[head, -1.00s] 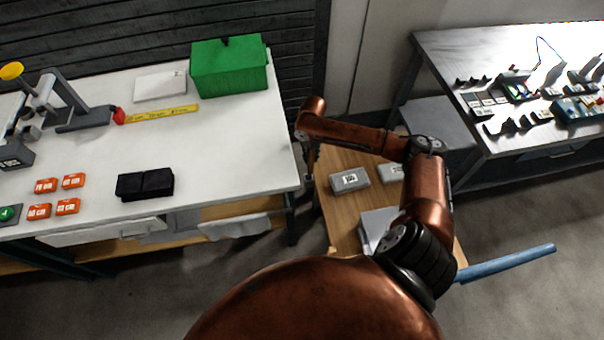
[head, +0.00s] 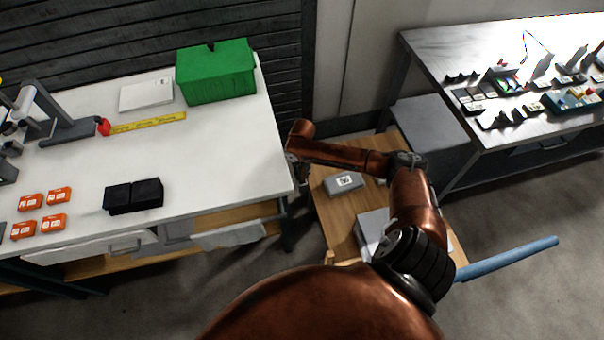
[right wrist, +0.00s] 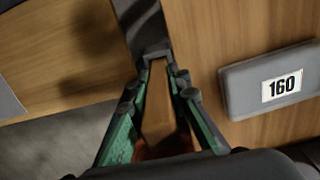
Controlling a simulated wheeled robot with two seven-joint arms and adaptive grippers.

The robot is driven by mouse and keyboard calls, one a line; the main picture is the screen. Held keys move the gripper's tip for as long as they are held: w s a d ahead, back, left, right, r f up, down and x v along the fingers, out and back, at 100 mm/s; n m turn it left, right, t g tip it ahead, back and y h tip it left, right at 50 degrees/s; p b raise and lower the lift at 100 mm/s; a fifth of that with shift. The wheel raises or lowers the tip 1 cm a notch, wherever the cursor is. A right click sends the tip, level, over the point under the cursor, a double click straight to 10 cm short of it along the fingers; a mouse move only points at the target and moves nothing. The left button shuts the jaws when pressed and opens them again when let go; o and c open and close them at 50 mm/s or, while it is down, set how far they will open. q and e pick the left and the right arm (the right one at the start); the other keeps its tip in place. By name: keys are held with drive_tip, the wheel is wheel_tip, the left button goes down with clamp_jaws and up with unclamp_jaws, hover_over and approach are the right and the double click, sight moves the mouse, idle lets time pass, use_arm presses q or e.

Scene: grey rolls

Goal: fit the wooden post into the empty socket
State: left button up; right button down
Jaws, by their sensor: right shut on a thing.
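My right gripper (right wrist: 160,84) is shut on the wooden post (right wrist: 161,115), which shows between its green-sided fingers in the right wrist view. A dark grey piece (right wrist: 141,22) shows just past the fingertips; I cannot tell whether it is the socket or whether the post touches it. In the head view my right gripper (head: 298,168) is small and dark, close to the white table's right edge and the wooden table's left side. The post cannot be made out there. No empty socket is clearly visible. My left gripper is out of view.
A grey box (head: 343,183) lies on the wooden table (head: 338,221); a grey box labelled 160 (right wrist: 272,82) is right of the fingers. The white table (head: 215,150) holds a green box (head: 216,73) and black blocks (head: 133,195). A metal bench (head: 440,60) stands at right.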

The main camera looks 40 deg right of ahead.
drive_tip(key=c, duration=2.2)
unclamp_jaws()
drive_tip(key=shift+f, duration=0.15)
drive_tip(key=shift+c, duration=0.2)
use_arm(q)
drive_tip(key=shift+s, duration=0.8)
use_arm(e)
drive_tip(key=o, duration=0.4)
wheel_tip(320, 180, up, 12)
drive_tip(key=p, duration=0.3)
drive_tip(key=shift+r, duration=0.2)
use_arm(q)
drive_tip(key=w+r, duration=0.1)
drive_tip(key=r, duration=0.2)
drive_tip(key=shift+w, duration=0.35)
